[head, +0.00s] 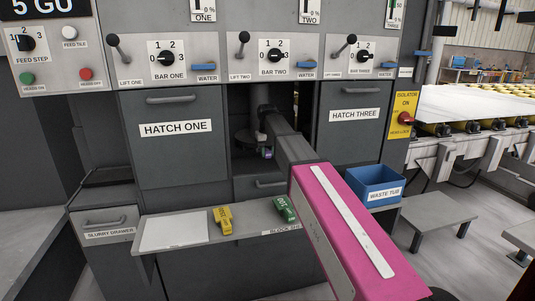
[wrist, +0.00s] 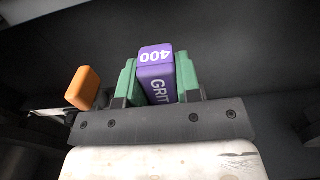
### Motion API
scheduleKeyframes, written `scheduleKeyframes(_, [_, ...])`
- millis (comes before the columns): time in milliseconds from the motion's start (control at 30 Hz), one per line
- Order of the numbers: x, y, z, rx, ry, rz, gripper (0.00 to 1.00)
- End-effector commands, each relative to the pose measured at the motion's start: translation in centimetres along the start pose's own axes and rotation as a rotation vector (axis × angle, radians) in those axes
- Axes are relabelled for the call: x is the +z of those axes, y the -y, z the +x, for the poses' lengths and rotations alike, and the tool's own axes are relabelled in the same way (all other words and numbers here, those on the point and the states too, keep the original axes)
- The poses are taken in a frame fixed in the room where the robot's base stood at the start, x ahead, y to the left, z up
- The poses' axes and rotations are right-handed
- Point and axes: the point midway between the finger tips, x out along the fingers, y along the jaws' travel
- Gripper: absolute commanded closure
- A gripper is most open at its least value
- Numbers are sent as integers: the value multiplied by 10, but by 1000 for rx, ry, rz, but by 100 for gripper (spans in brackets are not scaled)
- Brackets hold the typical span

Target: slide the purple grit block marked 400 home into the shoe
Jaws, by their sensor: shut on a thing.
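The purple grit block (wrist: 156,82) shows in the wrist view with white "400" and "GRIT" on it. My gripper (wrist: 157,72) is shut on it, with a green finger on each side. In the head view my arm reaches into the dark bay between hatch one and hatch three, and a small bit of the purple block (head: 267,154) shows there. A grey rounded part (head: 244,137) hangs left of it; I cannot tell whether it belongs to the shoe. No shoe slot shows clearly, and I cannot tell whether the block touches it.
An orange block (wrist: 84,88) is left of my gripper in the wrist view. A yellow block (head: 222,220) and a green block (head: 284,209) lie on the shelf (head: 190,252). Hatch one (head: 178,150) and hatch three (head: 352,140) flank the bay. A blue waste tub (head: 375,185) stands right.

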Motion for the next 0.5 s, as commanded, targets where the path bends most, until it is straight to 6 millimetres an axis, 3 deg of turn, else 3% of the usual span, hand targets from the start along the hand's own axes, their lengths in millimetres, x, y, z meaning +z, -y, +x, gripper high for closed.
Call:
scheduleKeyframes(367, [-4,0,0,0,-2,0,100])
scheduleKeyframes(400, [-4,0,0,0,-2,0,62])
scheduleKeyframes(467, [-4,0,0,0,-1,0,42])
scheduleKeyframes(500, [-4,0,0,0,-1,0,39])
